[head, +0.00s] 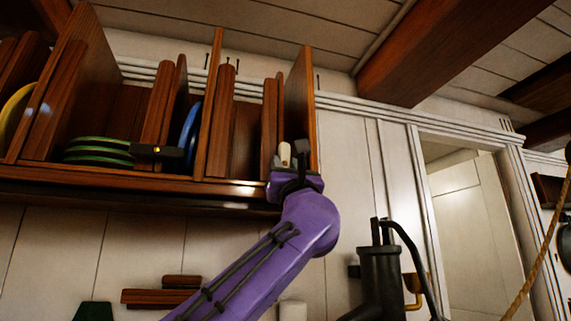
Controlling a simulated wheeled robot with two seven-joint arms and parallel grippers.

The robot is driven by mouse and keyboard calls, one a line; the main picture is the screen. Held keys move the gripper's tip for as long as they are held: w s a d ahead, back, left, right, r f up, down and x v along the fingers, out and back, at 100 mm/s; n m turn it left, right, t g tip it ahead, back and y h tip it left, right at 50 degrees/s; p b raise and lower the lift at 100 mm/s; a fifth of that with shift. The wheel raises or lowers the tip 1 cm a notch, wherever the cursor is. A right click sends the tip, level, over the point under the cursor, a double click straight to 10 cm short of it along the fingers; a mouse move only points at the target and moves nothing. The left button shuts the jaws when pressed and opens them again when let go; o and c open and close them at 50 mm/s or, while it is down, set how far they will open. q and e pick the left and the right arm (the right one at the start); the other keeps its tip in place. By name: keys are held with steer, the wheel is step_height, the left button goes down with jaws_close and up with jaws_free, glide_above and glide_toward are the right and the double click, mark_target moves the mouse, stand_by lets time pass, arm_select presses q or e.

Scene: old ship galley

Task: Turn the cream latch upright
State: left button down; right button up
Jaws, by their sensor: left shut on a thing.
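The cream latch (284,153) is at the right end of the wooden wall rack, low on its front. It looks about upright, with its lower part hidden by my gripper. My left gripper (293,158), at the end of the purple arm, reaches up from below and is shut on the latch. The fingers' contact with it is partly hidden. My right gripper is not in view.
The rack (225,188) holds green plates (98,151), a blue plate (190,134) and a yellow plate (14,118). A dark bar (157,152) lies level across its front. A black pump-like fixture (380,275) stands right of my arm. A doorway opens at right.

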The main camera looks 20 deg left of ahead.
arm_select(q)
steer(key=shift+a+r+n+y, duration=0.1)
steer(key=shift+r+n+y, duration=0.05)
steer(key=shift+n+y, duration=0.2)
steer(key=c, duration=1.2)
jaws_free()
steer(key=shift+o, duration=1.4)
steer(key=shift+w, duration=0.1)
steer(key=shift+f, duration=0.2)
steer(key=b+v, duration=0.8)
steer(key=v, duration=0.2)
steer(key=shift+s+d+b, duration=0.25)
steer(key=shift+b, duration=0.15)
steer(key=shift+w, duration=0.1)
